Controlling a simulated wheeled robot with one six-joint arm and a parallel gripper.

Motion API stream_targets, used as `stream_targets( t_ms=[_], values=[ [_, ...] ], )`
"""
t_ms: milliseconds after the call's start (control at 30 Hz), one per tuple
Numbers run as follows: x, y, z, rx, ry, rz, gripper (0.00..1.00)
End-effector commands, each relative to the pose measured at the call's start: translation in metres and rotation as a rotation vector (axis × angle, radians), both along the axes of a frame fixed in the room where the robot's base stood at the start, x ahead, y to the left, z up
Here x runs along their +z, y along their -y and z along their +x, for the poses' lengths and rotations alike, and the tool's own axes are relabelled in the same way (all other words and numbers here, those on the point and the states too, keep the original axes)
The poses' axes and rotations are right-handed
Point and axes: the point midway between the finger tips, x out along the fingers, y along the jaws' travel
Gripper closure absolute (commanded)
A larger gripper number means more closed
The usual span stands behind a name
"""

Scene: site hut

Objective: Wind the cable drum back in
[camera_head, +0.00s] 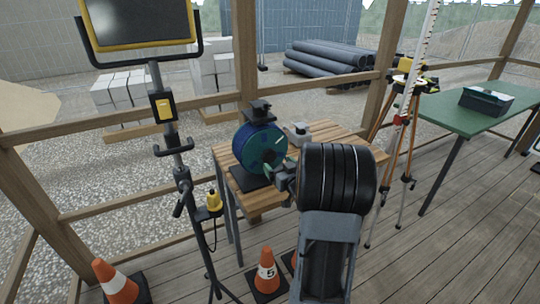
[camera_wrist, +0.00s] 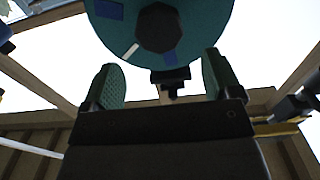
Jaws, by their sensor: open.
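The cable drum (camera_head: 253,146) is a dark blue reel with a teal face, standing upright on a black base (camera_head: 247,179) on a slatted wooden table (camera_head: 322,131). In the wrist view the drum's teal face (camera_wrist: 200,22) fills the top, with a dark hub (camera_wrist: 160,27), a white mark and blue patches. My gripper (camera_head: 272,168) is in front of the drum's lower right side. In the wrist view my gripper (camera_wrist: 160,85) shows two green pads wide apart, with nothing between them. I cannot tell whether a pad touches the drum. My arm hides part of the table.
A work light on a stand (camera_head: 164,110) rises left of the table. Traffic cones (camera_head: 266,272) stand on the floor near the table. A tripod (camera_head: 402,130) and a green table (camera_head: 470,108) with a dark box (camera_head: 486,101) are to the right. Wooden rails run behind.

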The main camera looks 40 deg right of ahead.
Motion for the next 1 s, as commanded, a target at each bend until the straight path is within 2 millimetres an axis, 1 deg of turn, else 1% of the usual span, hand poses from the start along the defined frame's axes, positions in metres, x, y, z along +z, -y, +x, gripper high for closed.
stream_targets(
  t_ms=[33,200,400,600,900,1000],
  values=[
    [0.0,0.001,0.011,0.003,-0.001,0.0,0.16],
    [0.0,0.005,0.039,0.001,-0.001,0.0,0.16],
    [0.0,0.008,0.062,0.0,-0.001,0.0,0.16],
    [0.0,0.01,0.071,-0.002,-0.001,0.0,0.16],
    [0.0,0.01,0.073,-0.002,-0.001,0.0,0.16],
    [0.0,0.01,0.073,-0.002,-0.001,0.0,0.25]
  ],
)
